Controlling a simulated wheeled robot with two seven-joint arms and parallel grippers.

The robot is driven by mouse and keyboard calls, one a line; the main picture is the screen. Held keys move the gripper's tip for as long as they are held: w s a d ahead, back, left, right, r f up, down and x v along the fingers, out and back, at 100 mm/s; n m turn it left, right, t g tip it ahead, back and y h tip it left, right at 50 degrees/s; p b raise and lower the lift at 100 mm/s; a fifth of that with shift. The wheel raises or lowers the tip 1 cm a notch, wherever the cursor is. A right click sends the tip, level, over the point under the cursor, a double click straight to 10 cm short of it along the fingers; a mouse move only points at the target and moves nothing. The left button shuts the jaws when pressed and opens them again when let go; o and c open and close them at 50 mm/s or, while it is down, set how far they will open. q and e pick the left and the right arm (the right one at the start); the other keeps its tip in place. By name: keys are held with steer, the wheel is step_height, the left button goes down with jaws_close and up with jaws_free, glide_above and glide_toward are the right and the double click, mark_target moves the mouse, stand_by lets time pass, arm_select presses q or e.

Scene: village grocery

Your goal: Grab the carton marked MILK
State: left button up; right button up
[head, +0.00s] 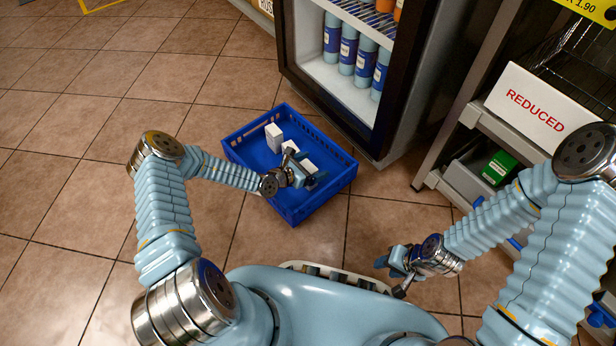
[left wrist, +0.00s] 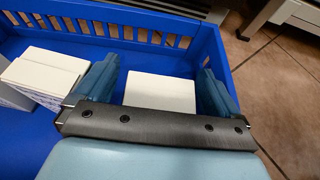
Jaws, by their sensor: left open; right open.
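Several white cartons are in a blue crate (head: 330,190) on the floor; no MILK marking is readable on any of them. One white carton (head: 274,137) stands upright near the crate's back left. Another white carton (head: 308,166) is partly hidden by my left gripper (head: 302,176), which is over the crate. In the left wrist view a white carton (left wrist: 160,92) shows between the two fingers of my open left gripper (left wrist: 160,85). More white cartons (left wrist: 45,72) are to its left. My right gripper (head: 393,274) is open and empty, low on the right, away from the crate.
A fridge (head: 375,115) with blue bottles (head: 348,52) stands just behind the crate. A shelf rack (head: 455,125) with a REDUCED sign (head: 540,108) and a green box (head: 499,168) is at the right. The tiled floor (head: 80,100) at left is clear.

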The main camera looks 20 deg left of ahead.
arm_select(q)
steer(key=c, duration=1.2)
steer(key=shift+r, duration=0.1)
steer(key=shift+c, duration=0.2)
